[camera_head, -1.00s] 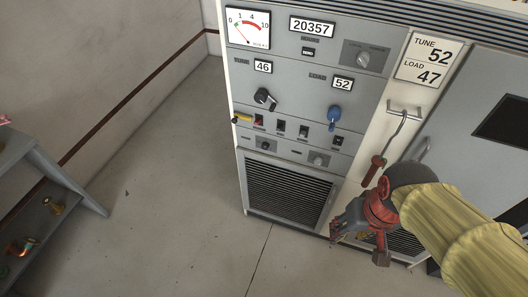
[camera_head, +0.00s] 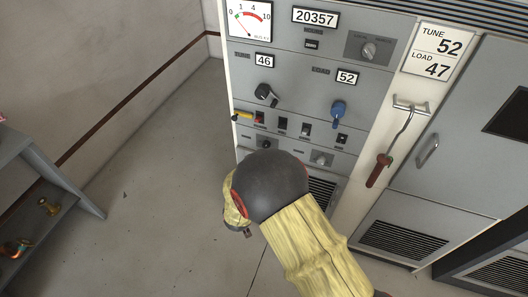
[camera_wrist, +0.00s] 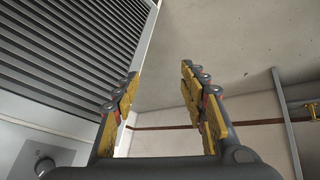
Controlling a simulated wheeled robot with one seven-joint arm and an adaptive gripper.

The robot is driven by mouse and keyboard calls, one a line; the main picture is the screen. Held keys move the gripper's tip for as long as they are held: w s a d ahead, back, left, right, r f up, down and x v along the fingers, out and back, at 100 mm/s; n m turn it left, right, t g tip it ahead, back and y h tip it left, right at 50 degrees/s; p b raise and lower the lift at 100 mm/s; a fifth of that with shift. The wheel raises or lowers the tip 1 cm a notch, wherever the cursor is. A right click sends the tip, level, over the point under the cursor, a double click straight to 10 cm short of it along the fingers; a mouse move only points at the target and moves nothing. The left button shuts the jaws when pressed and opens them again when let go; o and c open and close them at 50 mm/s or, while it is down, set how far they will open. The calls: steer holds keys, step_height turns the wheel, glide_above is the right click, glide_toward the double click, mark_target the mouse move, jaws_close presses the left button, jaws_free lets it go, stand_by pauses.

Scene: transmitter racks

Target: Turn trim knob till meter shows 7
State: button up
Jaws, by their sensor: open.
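The meter (camera_head: 248,19) is at the top left of the rack front in the head view. Its red arc lies to the upper right; its exact reading is too small to tell. Knob labels are unreadable, so I cannot tell which is the trim knob. A black knob (camera_head: 266,95), a blue knob (camera_head: 338,111), small knobs (camera_head: 267,144) and (camera_head: 320,158), and an upper-right knob (camera_head: 369,50) show.
Number windows show 46 (camera_head: 264,61) and 52 (camera_head: 347,77). A card (camera_head: 434,52) reads TUNE 52, LOAD 47. A red-handled hook (camera_head: 380,170) hangs on the right. A grey shelf (camera_head: 55,187) stands at left. Floor (camera_head: 150,190) between shelf and rack is clear.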

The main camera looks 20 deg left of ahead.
steer(key=w+a+f+n+t, duration=0.1)
steer(key=w+f+t, duration=0.2)
steer(key=w+t, duration=0.15)
steer(key=w+d+r+n+t+h, duration=0.1)
steer(key=w+d+r+t+h, duration=0.1)
steer(key=w+r+t, duration=0.45)
steer(key=w+d+r+n+t+h, duration=0.1)
steer(key=w+d+r, duration=0.15)
steer(key=r, duration=0.75)
steer(key=w+b, duration=0.2)
steer(key=w, duration=0.6)
steer(key=shift+w+a+n, duration=0.15)
steer(key=shift+a+n, duration=0.15)
steer(key=shift+f, duration=0.1)
jaws_close()
